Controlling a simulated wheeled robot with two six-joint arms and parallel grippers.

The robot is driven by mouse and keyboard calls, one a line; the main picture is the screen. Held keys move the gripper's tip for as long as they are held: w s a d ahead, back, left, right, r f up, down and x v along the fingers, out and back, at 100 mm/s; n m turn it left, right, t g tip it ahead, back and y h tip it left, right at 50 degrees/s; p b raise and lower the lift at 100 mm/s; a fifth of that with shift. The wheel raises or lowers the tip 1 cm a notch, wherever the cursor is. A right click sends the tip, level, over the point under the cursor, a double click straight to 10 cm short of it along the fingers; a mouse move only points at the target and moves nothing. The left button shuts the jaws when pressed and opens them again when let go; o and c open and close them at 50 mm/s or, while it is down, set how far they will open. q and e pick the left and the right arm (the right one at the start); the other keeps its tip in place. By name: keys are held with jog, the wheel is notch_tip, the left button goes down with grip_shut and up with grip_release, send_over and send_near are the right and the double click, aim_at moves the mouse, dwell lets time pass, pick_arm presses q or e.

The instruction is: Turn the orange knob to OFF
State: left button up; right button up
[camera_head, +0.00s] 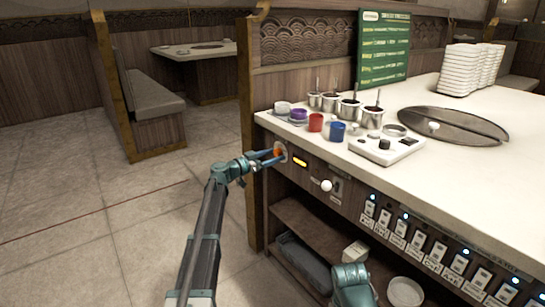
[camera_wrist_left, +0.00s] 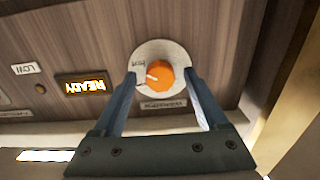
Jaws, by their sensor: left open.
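The orange knob (camera_wrist_left: 160,74) sits on a round pale dial plate (camera_wrist_left: 164,52) on the wooden front panel, in the left wrist view. A white mark on the knob points to the left. Part of the plate's lettering shows at its upper left; the rest is hidden or too small to read. My left gripper (camera_wrist_left: 160,88) is open, with one finger on each side of the knob; I cannot tell whether they touch it. In the head view the left gripper (camera_head: 272,157) reaches the knob (camera_head: 277,152) at the counter's left end. My right gripper is not clearly shown.
A white round knob (camera_head: 326,186) and several switches (camera_head: 400,224) line the panel. Cups, sauce wells and a control box (camera_head: 386,147) stand on the counter (camera_head: 440,110). Open shelves are below.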

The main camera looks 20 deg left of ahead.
pick_arm(q)
grip_shut()
jog(key=shift+n, duration=0.4)
jog(key=n, duration=0.4)
jog(key=shift+n, duration=0.4)
jog(key=n, duration=0.6)
jog(key=shift+s, duration=0.1)
jog(key=n, duration=0.6)
jog(key=shift+r+n, duration=0.1)
jog(key=shift+n, duration=0.3)
jog(key=n, duration=0.5)
jog(key=shift+n, duration=0.4)
